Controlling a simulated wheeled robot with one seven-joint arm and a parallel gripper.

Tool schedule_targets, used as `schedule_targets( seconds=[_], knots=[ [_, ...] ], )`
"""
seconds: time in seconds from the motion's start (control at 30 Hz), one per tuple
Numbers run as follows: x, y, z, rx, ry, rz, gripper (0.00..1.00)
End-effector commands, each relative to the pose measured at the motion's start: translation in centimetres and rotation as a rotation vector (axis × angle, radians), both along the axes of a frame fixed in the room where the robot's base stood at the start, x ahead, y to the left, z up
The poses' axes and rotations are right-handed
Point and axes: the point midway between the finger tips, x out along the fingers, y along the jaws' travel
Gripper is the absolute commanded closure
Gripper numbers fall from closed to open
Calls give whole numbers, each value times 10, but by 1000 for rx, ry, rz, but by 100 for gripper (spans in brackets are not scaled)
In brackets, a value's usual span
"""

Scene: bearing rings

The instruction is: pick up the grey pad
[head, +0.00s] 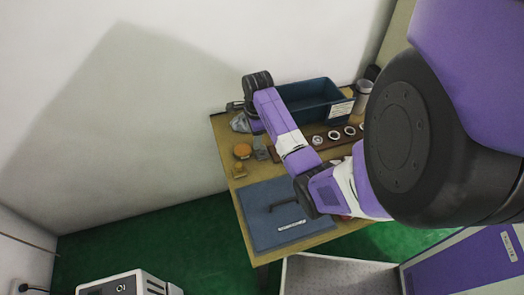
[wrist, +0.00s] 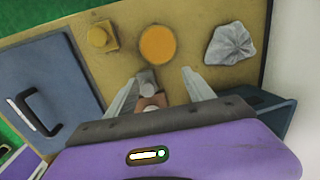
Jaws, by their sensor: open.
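The grey pad (wrist: 147,77), a small grey block with a paler round part, lies on the table between my fingers in the wrist view, nearer the left finger. It also shows in the head view (head: 260,149), right of an orange disc. My gripper (wrist: 161,75) is open and empty, its two pale fingers apart above the table. I cannot tell how high the fingertips are over the pad. In the head view my own arm hides the fingers.
The orange disc (wrist: 157,44) and a yellow knobbed block (wrist: 101,37) lie close by. A crumpled grey cloth (wrist: 230,45) is to the right. A blue panel with a handle (head: 262,228) covers the table's front. A blue bin (head: 310,98) and white rings (head: 334,135) stand behind.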

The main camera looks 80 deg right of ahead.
Motion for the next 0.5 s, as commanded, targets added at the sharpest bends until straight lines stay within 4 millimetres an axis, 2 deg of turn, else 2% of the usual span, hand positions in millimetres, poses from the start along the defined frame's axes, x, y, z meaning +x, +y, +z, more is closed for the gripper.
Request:
schedule_targets(
  seconds=[0.03,0.1,0.2,0.5],
  knots=[
    [-12,-3,5,37,29,-56,38],
    [-23,-2,7,78,61,-116,38],
    [-32,-1,7,108,85,-162,38],
    [-33,2,-21,112,90,-169,38]
  ],
)
